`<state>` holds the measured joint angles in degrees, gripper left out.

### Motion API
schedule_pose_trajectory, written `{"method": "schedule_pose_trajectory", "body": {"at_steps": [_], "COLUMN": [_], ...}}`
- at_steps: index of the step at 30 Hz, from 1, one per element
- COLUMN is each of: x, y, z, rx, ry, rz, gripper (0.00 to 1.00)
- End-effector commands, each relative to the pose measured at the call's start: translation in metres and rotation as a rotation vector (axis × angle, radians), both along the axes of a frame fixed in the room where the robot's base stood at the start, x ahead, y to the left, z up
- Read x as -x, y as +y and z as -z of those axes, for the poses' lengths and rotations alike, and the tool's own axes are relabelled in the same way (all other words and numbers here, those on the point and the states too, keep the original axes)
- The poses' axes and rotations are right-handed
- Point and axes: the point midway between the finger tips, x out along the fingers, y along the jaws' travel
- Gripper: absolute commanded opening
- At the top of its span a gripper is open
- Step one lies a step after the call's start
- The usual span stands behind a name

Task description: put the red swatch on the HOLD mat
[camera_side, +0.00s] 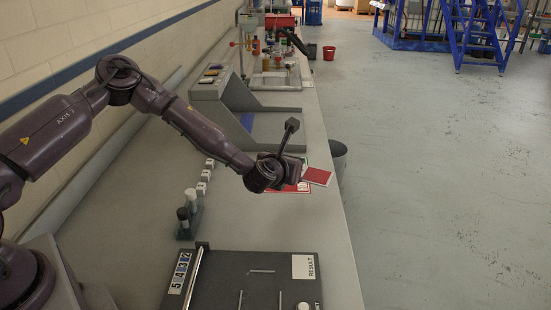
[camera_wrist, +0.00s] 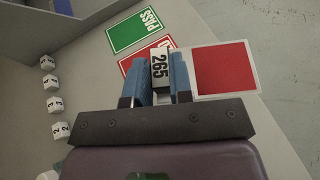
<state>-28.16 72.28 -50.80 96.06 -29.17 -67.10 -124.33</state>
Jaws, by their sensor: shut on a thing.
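The red swatch (camera_side: 317,176) is a red square on a white-edged card. In the wrist view the swatch (camera_wrist: 222,70) sticks out to the right of my blue fingers, partly past the table edge, so it looks held in the air. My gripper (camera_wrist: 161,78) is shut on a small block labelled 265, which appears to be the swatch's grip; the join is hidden. The red mat with white lettering (camera_wrist: 135,65) lies on the table beyond and left of the fingers. It is partly covered by my gripper, and its word is mostly hidden. It also shows in the side view (camera_side: 300,188).
A green PASS mat (camera_wrist: 139,30) lies beyond the red mat. White numbered cubes (camera_wrist: 53,104) stand in a row at left. A dark RESULT board (camera_side: 255,285) is at the near end, a grey machine (camera_side: 222,97) at the back. The table's right edge is close.

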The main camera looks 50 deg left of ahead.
Motion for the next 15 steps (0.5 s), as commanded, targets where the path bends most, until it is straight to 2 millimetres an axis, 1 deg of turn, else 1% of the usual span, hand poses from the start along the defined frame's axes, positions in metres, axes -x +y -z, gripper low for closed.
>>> {"method": "schedule_pose_trajectory", "body": {"at_steps": [1,3,5,6,9,10,12,15], "x": [-0.008,-0.016,-0.020,-0.023,-0.026,-0.027,-0.027,-0.025], "y": [0.011,0.028,0.044,0.056,0.079,0.083,0.090,0.094], "z": [0.014,0.027,0.034,0.037,0.034,0.032,0.029,0.031], "rx": [0.003,0.002,0.001,0.001,0.000,0.001,0.000,0.000], "ry": [0.003,0.002,-0.001,-0.001,-0.004,-0.004,-0.004,-0.002], "rz": [-0.064,-0.151,-0.220,-0.265,-0.341,-0.355,-0.378,-0.390], "gripper": [0.00,0.00,0.00,0.00,0.00,0.00,0.00,0.00]}}
